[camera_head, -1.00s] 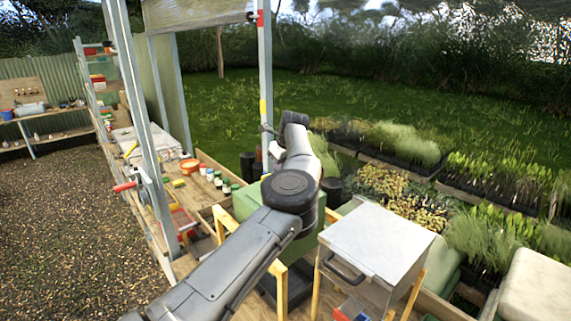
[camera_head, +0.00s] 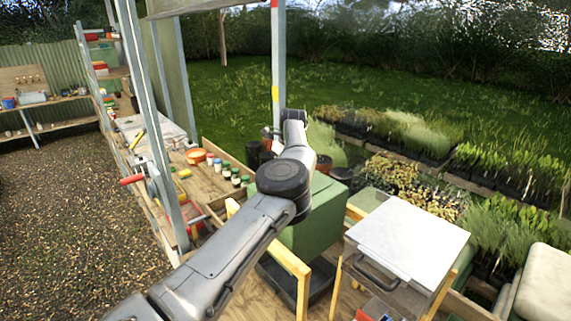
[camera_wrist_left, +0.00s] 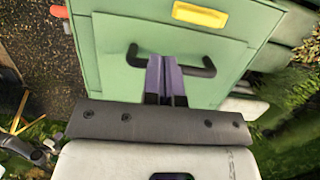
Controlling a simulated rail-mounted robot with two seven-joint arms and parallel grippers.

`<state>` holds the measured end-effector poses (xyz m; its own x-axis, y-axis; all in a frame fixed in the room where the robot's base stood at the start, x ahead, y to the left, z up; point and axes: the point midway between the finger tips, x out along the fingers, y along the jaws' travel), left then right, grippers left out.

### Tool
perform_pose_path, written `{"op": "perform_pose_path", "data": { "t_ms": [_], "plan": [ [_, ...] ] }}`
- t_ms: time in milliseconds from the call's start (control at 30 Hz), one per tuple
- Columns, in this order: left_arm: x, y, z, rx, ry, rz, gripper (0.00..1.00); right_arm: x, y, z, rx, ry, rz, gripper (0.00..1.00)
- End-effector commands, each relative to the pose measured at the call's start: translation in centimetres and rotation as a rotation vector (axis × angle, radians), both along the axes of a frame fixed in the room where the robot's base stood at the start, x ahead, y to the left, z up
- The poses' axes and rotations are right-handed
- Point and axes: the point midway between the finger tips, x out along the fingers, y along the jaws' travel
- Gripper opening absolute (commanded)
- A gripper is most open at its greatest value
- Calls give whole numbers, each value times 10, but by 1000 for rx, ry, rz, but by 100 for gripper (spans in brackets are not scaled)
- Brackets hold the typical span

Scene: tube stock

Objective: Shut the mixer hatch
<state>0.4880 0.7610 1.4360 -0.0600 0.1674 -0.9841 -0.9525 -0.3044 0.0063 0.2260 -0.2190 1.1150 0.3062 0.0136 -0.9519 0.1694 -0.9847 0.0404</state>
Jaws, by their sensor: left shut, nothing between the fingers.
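The mixer appears as a green box (camera_head: 318,222) behind my left arm in the head view. In the left wrist view its green hatch panel (camera_wrist_left: 112,60) fills the upper middle, with a dark bar handle (camera_wrist_left: 203,70) and a yellow piece (camera_wrist_left: 200,15) above it. My left gripper (camera_wrist_left: 165,62) is shut and empty, its purple-grey fingers overlapping the middle of the handle. I cannot tell whether they touch it, nor how far the hatch stands open. In the head view the left fingers are hidden. My right gripper is not in view.
A white-topped cabinet (camera_head: 412,237) with a dark handle stands right of the green box. A wooden bench with jars (camera_head: 235,175) and an orange tub (camera_head: 196,156) lies left. A metal post (camera_head: 278,65) rises behind my arm. Plant trays (camera_head: 410,130) stand on the right.

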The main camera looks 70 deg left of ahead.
Motion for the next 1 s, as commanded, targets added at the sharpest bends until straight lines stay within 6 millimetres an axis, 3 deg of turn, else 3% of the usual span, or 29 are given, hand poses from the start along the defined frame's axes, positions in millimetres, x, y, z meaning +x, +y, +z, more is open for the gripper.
{"op": "perform_pose_path", "data": {
  "t_ms": [733,867,1000],
  "plan": [
    [0,0,-3,0,1,0,0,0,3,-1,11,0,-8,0],
    [-2,0,10,0,-1,3,0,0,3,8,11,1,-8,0],
    [-5,0,37,1,-2,9,0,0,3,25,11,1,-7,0]
  ]
}}
